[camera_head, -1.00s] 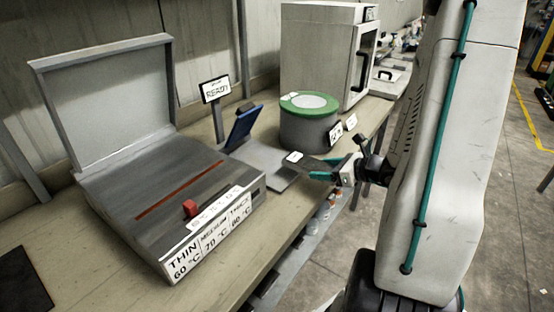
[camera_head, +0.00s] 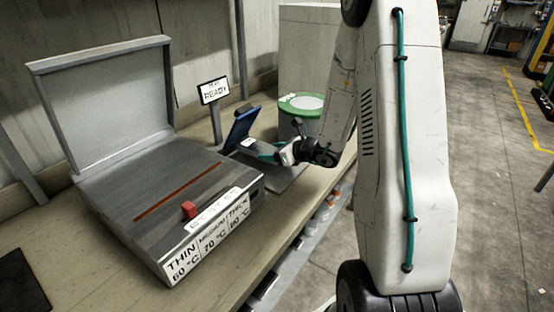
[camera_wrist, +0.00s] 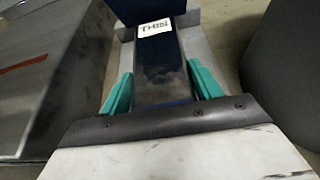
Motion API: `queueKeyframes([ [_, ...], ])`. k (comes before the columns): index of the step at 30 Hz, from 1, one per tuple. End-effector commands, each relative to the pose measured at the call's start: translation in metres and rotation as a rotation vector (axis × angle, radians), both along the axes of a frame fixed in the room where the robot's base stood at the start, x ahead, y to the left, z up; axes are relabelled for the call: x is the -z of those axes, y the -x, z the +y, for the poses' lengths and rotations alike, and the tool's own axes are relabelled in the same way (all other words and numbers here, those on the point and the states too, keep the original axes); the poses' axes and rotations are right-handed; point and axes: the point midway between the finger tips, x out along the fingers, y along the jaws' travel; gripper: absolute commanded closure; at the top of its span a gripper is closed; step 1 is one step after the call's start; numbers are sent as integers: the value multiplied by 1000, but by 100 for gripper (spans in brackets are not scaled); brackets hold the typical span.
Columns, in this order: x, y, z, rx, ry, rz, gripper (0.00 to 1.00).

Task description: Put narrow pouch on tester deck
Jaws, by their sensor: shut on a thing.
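In the head view, only the pouch's pale label end (camera_head: 247,143) shows clearly beyond the fingers. The tester deck (camera_head: 285,178) is a flat grey plate with a tilted blue panel (camera_head: 240,128) at its back left. The pouch is over the deck, its far end near the blue panel; I cannot tell whether it touches the deck.
A grey sealer (camera_head: 165,190) with a raised lid and a red knob stands left of the deck. A READY sign (camera_head: 214,91) stands behind. A round grey drum with a green rim (camera_head: 300,103) stands right of the deck, partly hidden by my arm.

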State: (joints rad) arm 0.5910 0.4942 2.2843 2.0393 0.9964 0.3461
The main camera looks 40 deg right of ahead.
Motion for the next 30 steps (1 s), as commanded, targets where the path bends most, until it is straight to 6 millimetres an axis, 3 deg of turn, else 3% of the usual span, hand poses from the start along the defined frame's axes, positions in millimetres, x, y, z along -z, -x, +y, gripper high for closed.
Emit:
queueKeyframes([
  [3, 24, 2, -1, 3, -4, 7, 65],
  [6, 34, 2, -1, 2, -2, 5, 65],
  [17, 37, 2, -1, 1, -2, 3, 65],
  [18, 37, 2, -1, 1, -2, 3, 26],
  [19, 37, 2, -1, 2, -1, 2, 17],
  [30, 33, 3, -1, 1, 0, 2, 15],
])
